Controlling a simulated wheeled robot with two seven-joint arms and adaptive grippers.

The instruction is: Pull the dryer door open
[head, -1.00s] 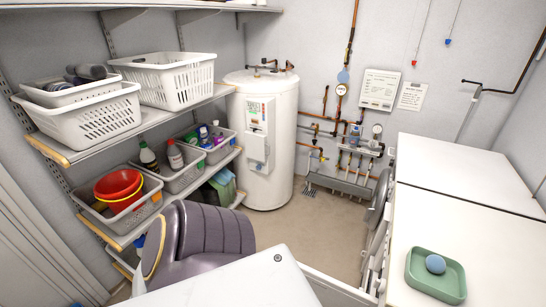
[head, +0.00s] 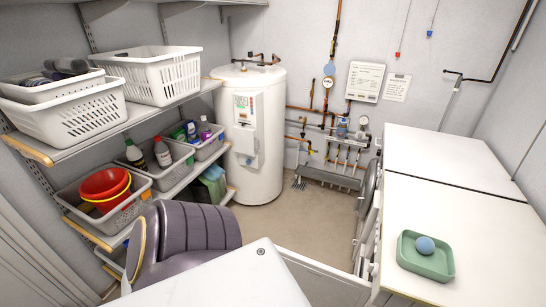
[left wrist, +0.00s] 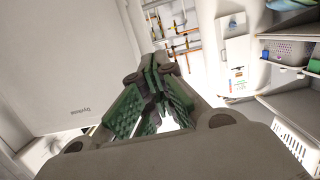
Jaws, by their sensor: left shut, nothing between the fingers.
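Two white machines stand side by side at the right in the head view, the nearer one (head: 480,240) and the farther one (head: 445,155). Their fronts face left and show only at a steep angle. A grey round door (head: 368,190) shows edge-on at the front; I cannot tell which machine is the dryer or whether its door is open. In the left wrist view my left gripper (left wrist: 157,72) has green ribbed finger pads, shut together and empty. A white panel with a brand label (left wrist: 75,60) fills that view's left side. My right gripper is not in view.
A white water heater (head: 255,150) and pipes stand at the back. Shelves with white baskets (head: 150,75) and grey bins line the left. Bare floor (head: 295,220) shows in the middle.

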